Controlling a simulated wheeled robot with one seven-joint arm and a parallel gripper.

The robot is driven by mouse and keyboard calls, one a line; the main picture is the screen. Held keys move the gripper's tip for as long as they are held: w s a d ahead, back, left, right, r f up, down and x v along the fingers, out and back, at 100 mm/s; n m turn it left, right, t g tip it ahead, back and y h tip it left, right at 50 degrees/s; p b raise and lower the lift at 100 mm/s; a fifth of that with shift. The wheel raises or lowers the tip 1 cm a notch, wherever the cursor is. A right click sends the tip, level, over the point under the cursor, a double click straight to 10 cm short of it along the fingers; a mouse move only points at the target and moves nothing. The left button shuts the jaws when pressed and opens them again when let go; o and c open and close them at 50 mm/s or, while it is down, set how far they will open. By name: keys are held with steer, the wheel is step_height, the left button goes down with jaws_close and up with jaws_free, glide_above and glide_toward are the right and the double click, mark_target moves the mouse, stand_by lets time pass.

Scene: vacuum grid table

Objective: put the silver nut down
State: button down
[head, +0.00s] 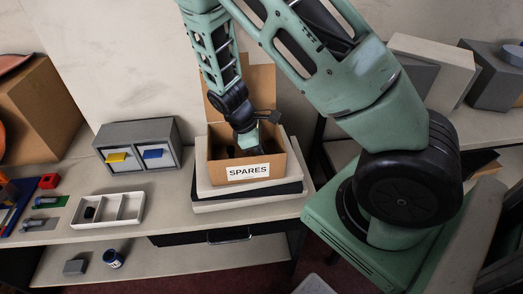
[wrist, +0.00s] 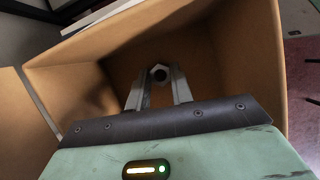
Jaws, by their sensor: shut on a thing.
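The silver nut (wrist: 159,73) shows in the wrist view between the tips of my gripper (wrist: 158,82). My gripper is shut on the nut, inside the open cardboard box. The box (wrist: 235,65) surrounds the fingers, with its walls on both sides. In the head view the box labelled SPARES (head: 275,172) stands on the table with its back flap raised. My gripper's fingers are hidden there behind the box front. I cannot tell whether the nut touches the box floor.
The box stands on stacked pale and dark slabs (head: 214,206). To its left are a white divided tray (head: 138,208) and a grey bin unit (head: 137,132) with yellow and blue parts.

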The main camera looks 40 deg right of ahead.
steer(key=shift+f, duration=0.1)
steer(key=c, duration=1.2)
jaws_free()
steer(key=shift+c, duration=0.2)
steer(key=v, duration=1.2)
steer(key=s+a+r+y, duration=0.1)
steer(key=s+a+r, duration=0.15)
steer(key=a, duration=0.25)
steer(key=s+a+r+t+y, duration=0.1)
steer(key=s+a, duration=0.2)
steer(key=a, duration=0.1)
steer(key=s+a+r+y, duration=0.1)
steer(key=s+a+r, duration=0.1)
steer(key=a, duration=0.3)
steer(key=s+a+r+m+t, duration=0.1)
steer(key=s+a, duration=0.2)
steer(key=s, duration=0.3)
steer(key=s+a+r+m+y, duration=0.1)
steer(key=s+a+r, duration=0.1)
steer(key=s, duration=0.4)
steer(key=shift+a+t+b, duration=0.4)
steer(key=shift+a+b, duration=0.05)
steer(key=shift+a, duration=0.25)
steer(key=shift+s, duration=0.1)
